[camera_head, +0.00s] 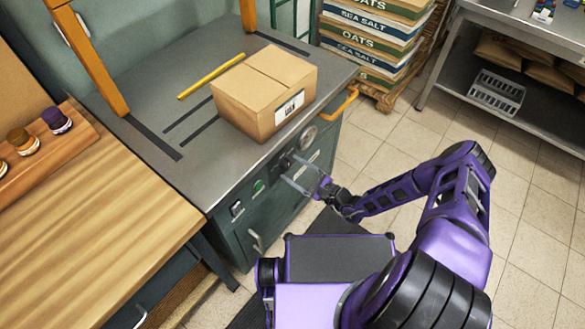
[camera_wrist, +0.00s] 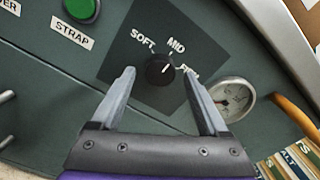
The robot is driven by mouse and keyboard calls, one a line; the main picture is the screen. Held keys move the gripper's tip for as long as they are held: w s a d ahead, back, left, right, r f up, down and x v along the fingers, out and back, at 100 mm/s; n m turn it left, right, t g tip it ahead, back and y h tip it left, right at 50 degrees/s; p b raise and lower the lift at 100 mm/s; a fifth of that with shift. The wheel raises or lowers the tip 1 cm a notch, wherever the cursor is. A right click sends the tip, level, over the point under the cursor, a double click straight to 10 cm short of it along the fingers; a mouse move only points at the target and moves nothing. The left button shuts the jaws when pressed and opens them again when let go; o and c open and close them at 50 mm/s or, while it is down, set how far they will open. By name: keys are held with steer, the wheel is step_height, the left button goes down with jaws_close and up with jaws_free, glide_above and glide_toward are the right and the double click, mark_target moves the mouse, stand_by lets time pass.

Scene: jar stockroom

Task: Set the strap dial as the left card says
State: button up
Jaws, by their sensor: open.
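The strap dial (camera_wrist: 157,76) is a round black knob on a dark plate, with SOFT, MID and a third word partly hidden by my right finger. Its white mark points up and to the right, roughly toward MID. My gripper (camera_wrist: 160,88) is open, with one finger on each side of the knob in the picture; I cannot tell whether either touches it. In the head view my gripper (camera_head: 303,178) is at the front panel of the grey-topped machine (camera_head: 190,110), and its fingers partly cover the dial. I cannot make out the left card in either view.
A green button (camera_wrist: 82,8) above a STRAP label and a round gauge (camera_wrist: 232,98) flank the dial. An orange handle (camera_head: 345,104) sticks out at the machine's corner. A cardboard box (camera_head: 250,98) and yellow stick (camera_head: 210,77) lie on top. A wooden bench (camera_head: 90,230) stands left.

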steer(key=shift+w+a, duration=0.25)
steer(key=shift+a, duration=0.1)
steer(key=shift+c, duration=0.3)
jaws_close()
steer(key=m+b, duration=0.1)
steer(key=m, duration=0.1)
steer(key=shift+f+m, duration=0.1)
steer(key=shift+m, duration=0.3)
steer(key=m+b, duration=0.1)
steer(key=m, duration=0.2)
steer(key=shift+m+b, duration=0.3)
steer(key=shift+b, duration=0.05)
steer(key=m+b, duration=0.1)
steer(key=m, duration=0.4)
steer(key=shift+s, duration=0.1)
steer(key=shift+m+b, duration=0.3)
steer(key=shift+m, duration=0.1)
